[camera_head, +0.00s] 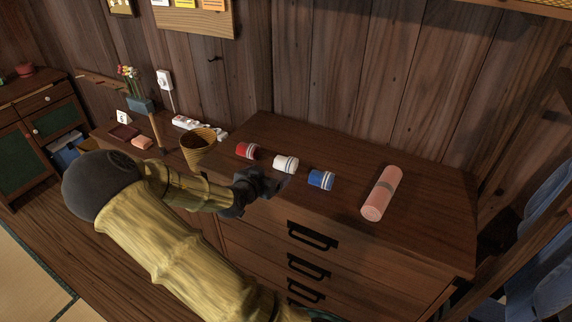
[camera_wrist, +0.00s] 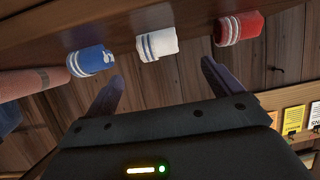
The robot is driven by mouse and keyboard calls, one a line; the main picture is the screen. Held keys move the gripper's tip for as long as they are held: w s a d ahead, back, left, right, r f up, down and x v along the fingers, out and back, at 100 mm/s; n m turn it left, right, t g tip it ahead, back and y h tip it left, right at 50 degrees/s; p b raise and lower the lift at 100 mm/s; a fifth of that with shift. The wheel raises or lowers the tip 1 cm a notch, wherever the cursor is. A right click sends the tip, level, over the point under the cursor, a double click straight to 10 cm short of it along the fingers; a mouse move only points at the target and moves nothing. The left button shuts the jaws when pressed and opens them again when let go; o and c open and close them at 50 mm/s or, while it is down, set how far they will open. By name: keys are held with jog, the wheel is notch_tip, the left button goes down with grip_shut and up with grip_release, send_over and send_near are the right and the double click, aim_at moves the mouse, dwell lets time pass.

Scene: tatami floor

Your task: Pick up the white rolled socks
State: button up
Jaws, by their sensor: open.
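The white rolled socks (camera_head: 286,164) lie on top of the wooden dresser (camera_head: 340,156), between the red rolled socks (camera_head: 247,151) and the blue rolled socks (camera_head: 321,180). My gripper (camera_head: 272,184) is open and empty at the dresser's front edge, just in front of the white socks. In the wrist view, my gripper (camera_wrist: 160,80) has its two fingers spread, with the white socks (camera_wrist: 158,44) beyond and between the fingertips, not touched. The blue socks (camera_wrist: 90,61) and the red socks (camera_wrist: 238,28) are to either side there.
A pink roll (camera_head: 381,194) lies on the dresser's right part. A woven basket (camera_head: 198,146), a white power strip (camera_head: 199,128) and a flower vase (camera_head: 140,104) stand to the left. The wooden wall (camera_head: 340,70) rises behind. The dresser top behind the socks is clear.

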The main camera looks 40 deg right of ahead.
aim_at(282, 168)
jog(key=x, duration=0.6)
jog(key=shift+w+d+f, duration=0.1)
jog(key=shift+d+f, duration=0.05)
jog(key=shift+s+f+p+x, duration=0.15)
jog(key=shift+p+x, duration=0.3)
jog(key=shift+x, duration=0.85)
jog(key=shift+s+f+p+x, duration=0.15)
jog(key=shift+p+x, duration=0.3)
jog(key=shift+x, duration=0.8)
jog(key=shift+w, duration=0.1)
jog(key=c, duration=1.1)
